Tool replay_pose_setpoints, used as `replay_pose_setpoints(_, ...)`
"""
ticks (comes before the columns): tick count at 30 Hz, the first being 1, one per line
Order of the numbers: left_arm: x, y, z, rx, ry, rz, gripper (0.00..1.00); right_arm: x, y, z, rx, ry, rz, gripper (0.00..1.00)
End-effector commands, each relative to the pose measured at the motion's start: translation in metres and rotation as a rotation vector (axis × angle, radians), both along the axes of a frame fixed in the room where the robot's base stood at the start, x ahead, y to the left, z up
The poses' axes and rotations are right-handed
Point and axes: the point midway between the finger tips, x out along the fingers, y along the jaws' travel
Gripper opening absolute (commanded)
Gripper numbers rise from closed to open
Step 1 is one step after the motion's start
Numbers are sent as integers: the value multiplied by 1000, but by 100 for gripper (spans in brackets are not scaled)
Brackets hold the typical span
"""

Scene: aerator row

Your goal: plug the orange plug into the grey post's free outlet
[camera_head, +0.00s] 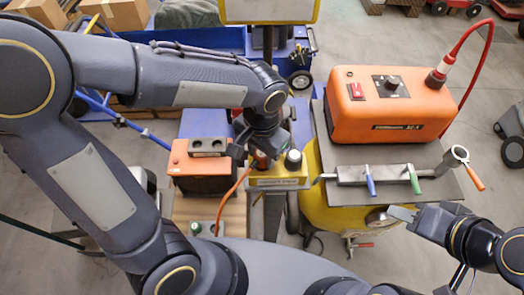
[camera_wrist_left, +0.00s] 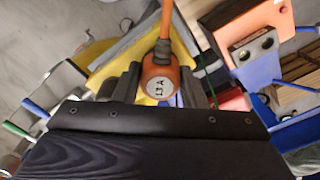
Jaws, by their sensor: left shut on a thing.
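My left gripper (camera_head: 262,146) is shut on the orange plug (camera_head: 261,160). In the left wrist view (camera_wrist_left: 160,90) the plug (camera_wrist_left: 159,75), marked "13 A", sits between the dark fingers. Its orange cord (camera_head: 233,197) runs down in the head view. Plug and gripper are over or at a yellow outlet box (camera_head: 278,183) with a grey top, above a grey upright (camera_head: 273,214). A dark plug with a pale top (camera_head: 293,158) stands at the box's right side. The fingers hide the plug's lower end, so I cannot tell whether it is seated. My right gripper (camera_head: 402,213) is at lower right, its opening unclear.
A grey two-hole outlet block (camera_head: 207,146) sits on an orange box (camera_head: 194,165) to the left. Another outlet block (camera_head: 205,228) with a green plug lies lower left. A large orange unit (camera_head: 385,115) and a clamp bar with coloured handles (camera_head: 385,174) are right.

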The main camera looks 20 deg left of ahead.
Motion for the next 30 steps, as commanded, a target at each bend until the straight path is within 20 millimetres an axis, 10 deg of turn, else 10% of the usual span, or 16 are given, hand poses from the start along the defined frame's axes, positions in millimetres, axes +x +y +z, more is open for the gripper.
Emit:
replay_pose_setpoints(14, 0, 0, -13, 0, 0, 0, 14, 0, 0, -11, 0, 0, 0, 36)
replay_pose_setpoints(15, 0, 0, -11, 0, 0, 0, 43, 0, 0, -9, 0, 0, 0, 36)
replay_pose_setpoints(20, 0, 0, -11, 0, 0, 0, 63, 0, 0, -9, 0, 0, 0, 36)
replay_pose_setpoints(30, 1, 0, -6, -2, -2, 0, 63, 0, 0, -9, 0, 0, 0, 36)
